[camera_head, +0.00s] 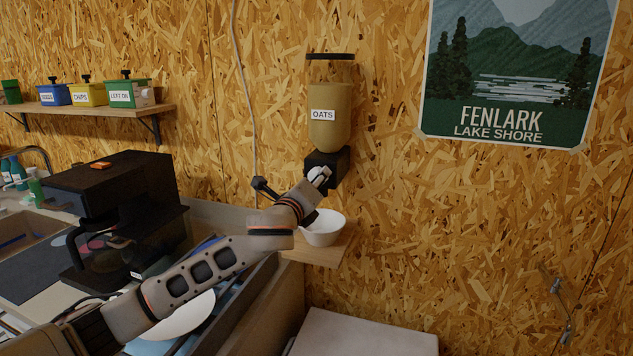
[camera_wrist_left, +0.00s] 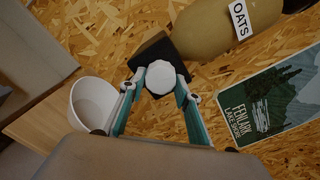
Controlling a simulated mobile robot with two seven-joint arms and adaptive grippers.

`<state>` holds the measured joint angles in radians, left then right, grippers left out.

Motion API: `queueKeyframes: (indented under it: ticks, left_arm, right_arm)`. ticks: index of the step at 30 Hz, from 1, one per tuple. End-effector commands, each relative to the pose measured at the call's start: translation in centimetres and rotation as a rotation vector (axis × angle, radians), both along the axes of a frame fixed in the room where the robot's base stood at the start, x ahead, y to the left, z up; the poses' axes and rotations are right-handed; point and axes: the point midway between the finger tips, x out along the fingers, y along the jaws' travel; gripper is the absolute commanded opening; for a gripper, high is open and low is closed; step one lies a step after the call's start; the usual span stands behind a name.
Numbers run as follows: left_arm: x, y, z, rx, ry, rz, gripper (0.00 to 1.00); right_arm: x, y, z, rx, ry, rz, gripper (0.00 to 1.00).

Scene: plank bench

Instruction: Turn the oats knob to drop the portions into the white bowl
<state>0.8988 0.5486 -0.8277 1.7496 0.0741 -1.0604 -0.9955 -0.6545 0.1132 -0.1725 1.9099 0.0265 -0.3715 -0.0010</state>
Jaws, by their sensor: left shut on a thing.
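The oats dispenser (camera_head: 329,118) hangs on the chipboard wall, a tan jar labelled OATS above a black housing (camera_head: 322,160). Its white knob (camera_wrist_left: 160,77) sits between my left fingers in the left wrist view. My left gripper (camera_head: 318,177) is at the front of the housing, shut on the knob. In the left wrist view my left gripper (camera_wrist_left: 159,84) has a finger on each side of the knob. The white bowl (camera_head: 323,229) stands on a small wooden shelf below the dispenser, partly behind my left arm. The bowl also shows in the left wrist view (camera_wrist_left: 92,103). I cannot see inside its bottom. My right gripper is out of view.
A black coffee machine (camera_head: 115,200) stands on the counter at left. A white plate (camera_head: 185,316) lies below my left arm. Labelled bins (camera_head: 88,94) sit on a wall shelf at upper left. A lake poster (camera_head: 520,75) hangs at right.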

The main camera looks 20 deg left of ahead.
Motion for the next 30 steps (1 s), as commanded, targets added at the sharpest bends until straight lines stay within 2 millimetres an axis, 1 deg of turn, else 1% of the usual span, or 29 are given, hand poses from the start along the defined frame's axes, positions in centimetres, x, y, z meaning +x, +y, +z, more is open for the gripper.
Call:
queueKeyframes:
  ticks: [18, 24, 30]
  left_arm:
    - [0.02, 0.27, -0.13, 0.577, -0.020, 0.000, 0.11]
    - [0.01, 0.34, -0.17, 0.728, -0.023, 0.000, 0.11]
    - [0.01, 0.35, -0.14, 0.833, -0.028, 0.000, 0.11]
  right_arm:
    - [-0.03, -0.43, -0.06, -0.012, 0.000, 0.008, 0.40]
    - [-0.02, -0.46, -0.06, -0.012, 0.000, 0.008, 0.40]
    - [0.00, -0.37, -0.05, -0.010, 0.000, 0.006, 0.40]
